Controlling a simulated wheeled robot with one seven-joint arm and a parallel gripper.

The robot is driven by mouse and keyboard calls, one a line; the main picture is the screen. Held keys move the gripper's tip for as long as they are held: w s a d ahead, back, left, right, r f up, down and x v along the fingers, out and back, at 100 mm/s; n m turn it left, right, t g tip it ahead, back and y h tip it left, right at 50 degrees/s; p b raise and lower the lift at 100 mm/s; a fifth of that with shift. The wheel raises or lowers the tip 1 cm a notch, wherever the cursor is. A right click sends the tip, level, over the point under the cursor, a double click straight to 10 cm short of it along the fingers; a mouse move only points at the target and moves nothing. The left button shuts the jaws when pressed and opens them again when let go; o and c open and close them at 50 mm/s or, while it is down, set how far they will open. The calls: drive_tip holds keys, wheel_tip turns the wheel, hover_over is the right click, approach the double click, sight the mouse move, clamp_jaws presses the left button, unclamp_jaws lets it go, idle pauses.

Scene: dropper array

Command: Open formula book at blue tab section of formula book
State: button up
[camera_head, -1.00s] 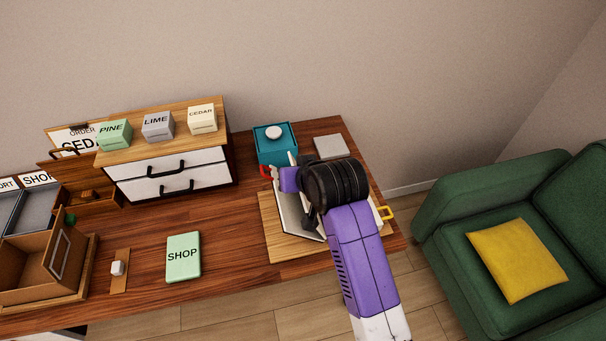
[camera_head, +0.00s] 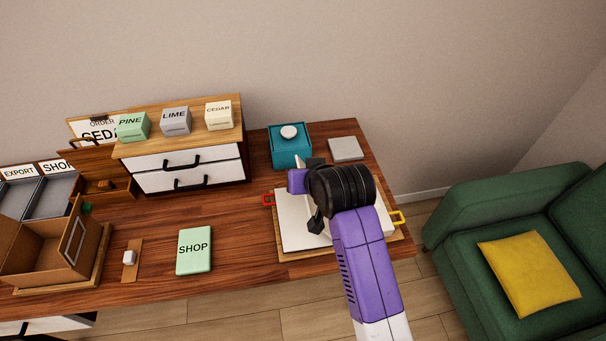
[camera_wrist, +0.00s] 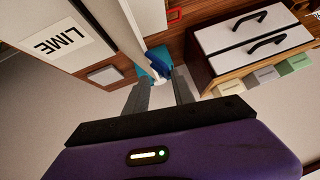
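The formula book (camera_head: 297,232) lies open on a wooden board (camera_head: 290,257) at the right of the desk, a white page flat on its left. A red tab (camera_head: 268,200) shows at its left and a yellow tab (camera_head: 398,217) at its right. In the wrist view a page with a LIME label (camera_wrist: 60,42) is at the left, and a blue tab (camera_wrist: 157,68) shows close to the fingertips. My gripper (camera_wrist: 162,78) is over the book, its fingers apart. My wrist hides the book's middle in the head view; whether a finger touches the blue tab is unclear.
A teal box (camera_head: 291,153) with a white knob and a grey square (camera_head: 346,149) stand behind the book. A drawer unit (camera_head: 187,165) with labelled blocks is at back left. A green SHOP card (camera_head: 194,251) lies left of the book. A green sofa (camera_head: 480,215) stands right.

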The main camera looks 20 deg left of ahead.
drive_tip(key=shift+d, duration=0.1)
drive_tip(key=v, duration=0.7)
drive_tip(key=shift+s+r+b, duration=0.2)
drive_tip(key=shift+r+b, duration=0.05)
drive_tip(key=shift+b, duration=0.15)
drive_tip(key=shift+d, duration=0.1)
